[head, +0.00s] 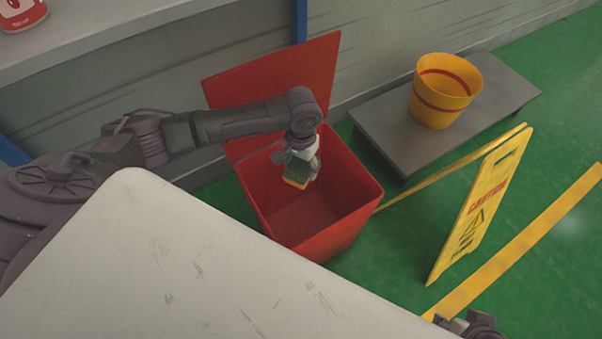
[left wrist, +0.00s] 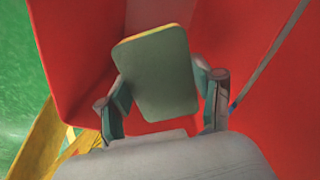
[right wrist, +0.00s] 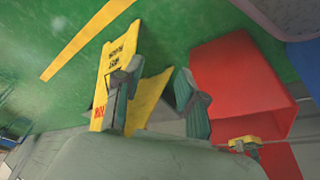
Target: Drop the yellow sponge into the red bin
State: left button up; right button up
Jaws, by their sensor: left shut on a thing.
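The red bin (head: 345,185) stands open on the green floor, its lid (head: 275,85) tilted up at the back against the wall. My left gripper (head: 301,165) is shut on the yellow sponge (head: 295,183), over the bin's opening. In the left wrist view the sponge (left wrist: 155,75) shows its dark green face and a thin yellow edge between the two fingers. The bin's red walls (left wrist: 75,50) surround it there. My right gripper shows at the bottom right of the head view (head: 470,325). In the right wrist view its fingers (right wrist: 158,98) are apart with nothing between them.
A yellow caution sign (head: 482,205) stands right of the bin. A yellow bucket with a red band (head: 440,95) sits on a low grey platform (head: 385,130) behind. A pale, scratched flat surface (head: 170,260) fills the foreground. A red can (head: 20,12) is on a ledge at top left.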

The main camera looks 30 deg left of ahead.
pick_arm(q)
jog(key=shift+f+b, duration=0.7)
jog(key=shift+b, duration=0.1)
jog(key=shift+f+b, duration=0.6)
jog(key=shift+b, duration=0.15)
jog(key=shift+f, duration=0.1)
pick_arm(e)
jog(key=w+a+r+t+y, duration=0.1)
jog(key=w+a+r+t, duration=0.1)
jog(key=w, duration=0.4)
jog(key=w+a+r+t+y, duration=0.1)
jog(key=w+a+r+t, duration=0.1)
jog(key=w+r+t, duration=0.2)
jog(key=shift+w+a+t, duration=0.2)
jog(key=shift+w+t, duration=0.9)
jog(key=shift+w, duration=0.1)
pick_arm(q)
jog(key=o, duration=1.5)
pick_arm(e)
jog(key=shift+f, duration=0.1)
pick_arm(q)
jog(key=shift+o, duration=0.2)
notch_tip(320, 180, up, 12)
jog(key=shift+w+r, duration=0.1)
